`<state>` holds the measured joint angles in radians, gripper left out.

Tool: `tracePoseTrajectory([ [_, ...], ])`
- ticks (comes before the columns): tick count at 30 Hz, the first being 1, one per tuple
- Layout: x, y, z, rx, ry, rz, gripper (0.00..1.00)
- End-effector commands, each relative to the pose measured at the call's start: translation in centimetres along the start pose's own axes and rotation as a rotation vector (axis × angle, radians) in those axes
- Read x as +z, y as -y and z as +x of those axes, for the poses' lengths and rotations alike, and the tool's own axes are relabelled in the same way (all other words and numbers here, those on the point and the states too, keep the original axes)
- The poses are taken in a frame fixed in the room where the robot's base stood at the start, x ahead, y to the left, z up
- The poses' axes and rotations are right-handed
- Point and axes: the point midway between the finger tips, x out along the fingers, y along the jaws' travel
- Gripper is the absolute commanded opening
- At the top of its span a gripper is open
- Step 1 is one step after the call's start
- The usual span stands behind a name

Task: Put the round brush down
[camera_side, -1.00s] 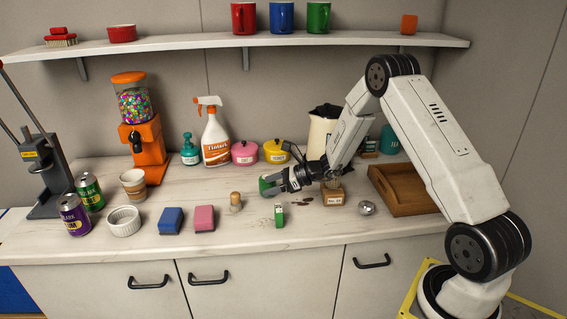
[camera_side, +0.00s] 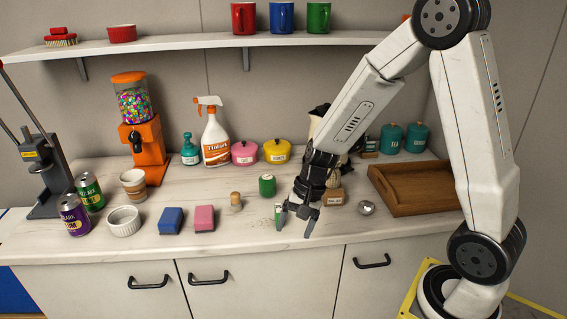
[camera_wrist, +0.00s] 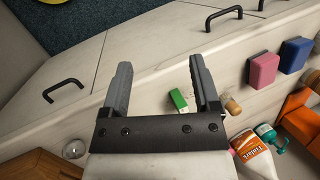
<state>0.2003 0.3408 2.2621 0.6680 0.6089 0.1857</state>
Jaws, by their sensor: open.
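What looks like the round brush (camera_side: 236,201), a small wooden knob over a paler base, stands upright on the counter, right of the pink sponge. It also shows at the right in the wrist view (camera_wrist: 231,105). My gripper (camera_side: 295,226) is open, pointing down over the front of the counter, to the right of the brush and apart from it. In the wrist view my gripper's jaws (camera_wrist: 160,68) are wide apart with nothing held between them.
A green-and-white block (camera_wrist: 179,100) lies close to one finger. A green cylinder (camera_side: 267,186) stands behind it. Blue (camera_side: 171,220) and pink (camera_side: 204,218) sponges lie left. A metal ball (camera_side: 366,208) and wooden tray (camera_side: 405,193) are right. The counter's front edge is close.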

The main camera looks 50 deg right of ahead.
Motion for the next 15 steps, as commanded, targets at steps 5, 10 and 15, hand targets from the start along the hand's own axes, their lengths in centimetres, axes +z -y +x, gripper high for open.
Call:
tracePoseTrajectory([
  [5,2.3,-1.9,-1.3,0.113,-0.109,-0.358,0.79],
  [10,3.7,-3.1,-2.4,0.196,-0.201,-0.680,0.79],
  [15,4.6,-3.8,-3.0,0.244,-0.257,-0.900,0.79],
])
